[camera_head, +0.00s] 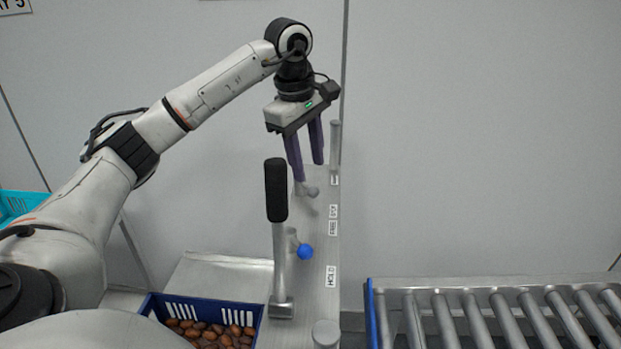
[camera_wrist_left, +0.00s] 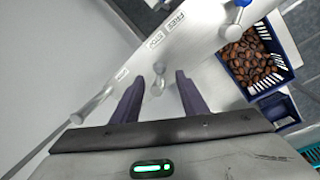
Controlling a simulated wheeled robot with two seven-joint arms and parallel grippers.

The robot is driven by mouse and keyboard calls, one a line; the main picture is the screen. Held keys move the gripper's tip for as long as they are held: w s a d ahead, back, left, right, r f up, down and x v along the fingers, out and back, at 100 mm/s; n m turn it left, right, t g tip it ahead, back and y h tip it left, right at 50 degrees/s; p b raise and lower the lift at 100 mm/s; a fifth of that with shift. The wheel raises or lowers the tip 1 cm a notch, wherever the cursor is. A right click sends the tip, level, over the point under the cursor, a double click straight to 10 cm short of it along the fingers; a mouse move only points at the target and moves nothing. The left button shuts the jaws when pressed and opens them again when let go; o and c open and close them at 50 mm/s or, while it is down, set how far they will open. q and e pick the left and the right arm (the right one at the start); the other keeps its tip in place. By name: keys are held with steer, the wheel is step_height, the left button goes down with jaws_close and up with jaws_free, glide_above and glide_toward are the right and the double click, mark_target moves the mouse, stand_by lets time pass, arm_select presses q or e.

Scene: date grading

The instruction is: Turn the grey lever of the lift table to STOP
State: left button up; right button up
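The grey lever (camera_head: 311,191) is a small metal handle with a rounded knob on the narrow grey panel (camera_head: 318,240) of the lift table. My left gripper (camera_head: 309,171) is above it, with its purple fingers pointing down and spread apart. In the left wrist view the grey lever (camera_wrist_left: 158,70) shows in the gap between the two fingertips, and I see no clear contact. Labels FREE (camera_wrist_left: 175,21) and STOP (camera_wrist_left: 155,39) are on the panel edge beside it; I cannot tell which mark the lever points to. My right gripper is not in view.
A black-handled upright lever (camera_head: 277,190) and a blue knob (camera_head: 305,251) stand nearer on the panel, by a HOLD label (camera_head: 331,277). A blue crate (camera_head: 255,333) of dates is at the lower left. A roller conveyor (camera_head: 470,285) is at the right.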

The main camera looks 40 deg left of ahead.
arm_select(q)
steer(key=shift+s+r, duration=0.2)
steer(key=shift+r, duration=0.7)
steer(key=shift+s+r, duration=0.15)
steer(key=shift+r, duration=0.75)
